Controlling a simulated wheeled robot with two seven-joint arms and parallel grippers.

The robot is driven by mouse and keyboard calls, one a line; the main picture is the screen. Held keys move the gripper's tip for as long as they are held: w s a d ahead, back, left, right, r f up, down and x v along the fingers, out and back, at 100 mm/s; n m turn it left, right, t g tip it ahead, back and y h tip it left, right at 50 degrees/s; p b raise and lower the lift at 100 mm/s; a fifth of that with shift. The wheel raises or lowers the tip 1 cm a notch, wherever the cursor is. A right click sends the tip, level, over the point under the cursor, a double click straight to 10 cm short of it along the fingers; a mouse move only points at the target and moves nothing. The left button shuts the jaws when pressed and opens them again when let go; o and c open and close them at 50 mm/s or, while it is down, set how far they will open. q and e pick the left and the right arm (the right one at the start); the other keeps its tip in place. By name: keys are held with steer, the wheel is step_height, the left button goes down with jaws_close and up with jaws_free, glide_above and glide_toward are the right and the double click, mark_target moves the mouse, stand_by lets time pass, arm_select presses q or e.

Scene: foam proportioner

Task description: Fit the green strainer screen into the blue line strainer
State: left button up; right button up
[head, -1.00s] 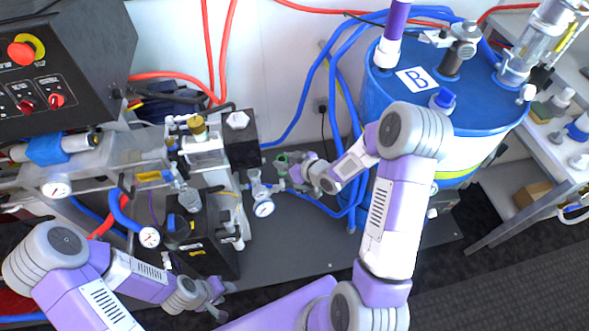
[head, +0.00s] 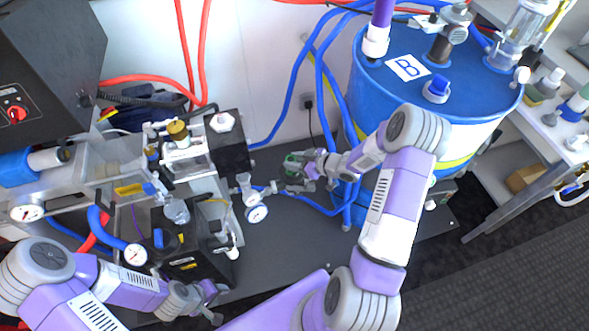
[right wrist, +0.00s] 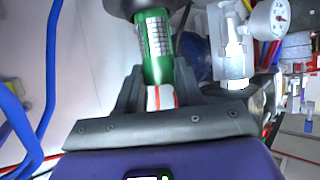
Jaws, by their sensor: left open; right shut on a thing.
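The green strainer screen (right wrist: 156,48) is a slim mesh cylinder with a white and red end. My right gripper (right wrist: 160,92) is shut on that end in the right wrist view, and the green part points away from the palm. In the head view the screen is a small green spot (head: 291,162) at my right gripper (head: 305,171), right of the pump rig. A blue fitting (head: 14,167) with a grey tube at the far left may be the blue line strainer; I cannot tell for sure. My left gripper (head: 212,301) is open and empty at the lower left.
A pressure gauge (head: 257,214) on a small fitting stands just left of my right gripper. A blue drum (head: 372,95) marked B is on the right, with blue hoses (head: 313,88) beside it. The dark base plate (head: 285,245) has free room.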

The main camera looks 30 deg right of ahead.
step_height(320, 180, down, 4)
steer(key=shift+w+r+b, duration=0.1)
steer(key=shift+b, duration=0.5)
steer(key=shift+r, duration=0.15)
steer(key=o, duration=1)
steer(key=p+v, duration=0.3)
steer(key=v, duration=0.9)
steer(key=shift+p, duration=0.4)
